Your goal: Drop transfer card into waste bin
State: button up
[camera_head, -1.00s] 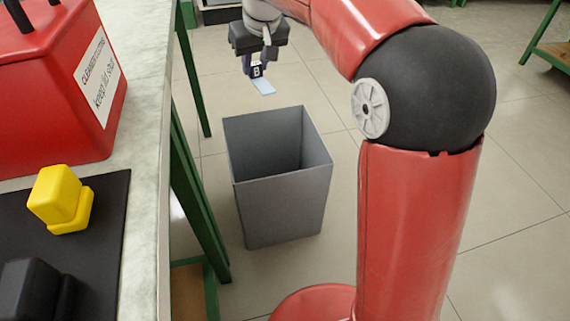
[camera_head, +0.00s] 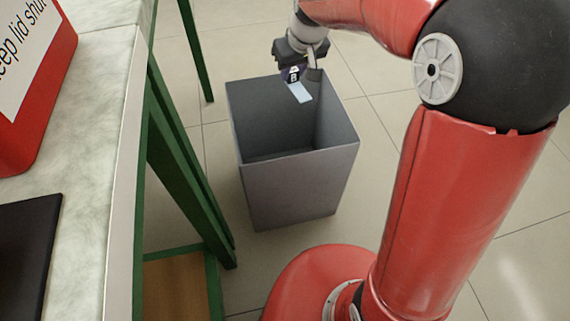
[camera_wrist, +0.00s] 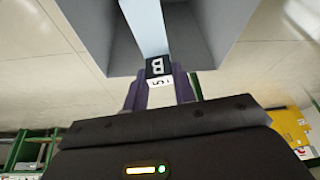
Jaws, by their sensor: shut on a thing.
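The transfer card is a pale blue strip (camera_head: 299,92) with a black-and-white lettered end. My gripper (camera_head: 293,75) is shut on that end, and the strip hangs down from the fingers. The grey waste bin (camera_head: 295,195) stands open-topped on the floor. In the head view the card shows against the bin's opening, near its back edge. In the wrist view the card (camera_wrist: 146,25) extends from my gripper (camera_wrist: 161,88) across the bin (camera_wrist: 205,25), whose inner walls show around it. How high the card is above the rim is hard to tell.
A pale bench (camera_head: 85,110) with green legs stands left of the bin. On it are a red box (camera_head: 30,90) marked "keep lid shut" and a dark mat (camera_head: 22,255). The tiled floor behind the bin is clear.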

jog(key=shift+f+b, duration=0.8)
jog(key=shift+f, duration=0.7)
jog(key=o, duration=1)
jog(key=shift+r, duration=0.15)
jog(key=p+v, duration=0.1)
jog(key=v, duration=0.6)
jog(key=shift+s+r+p, duration=0.1)
jog(key=shift+r+p, duration=0.2)
jog(key=shift+p, duration=0.1)
jog(key=shift+d, duration=0.1)
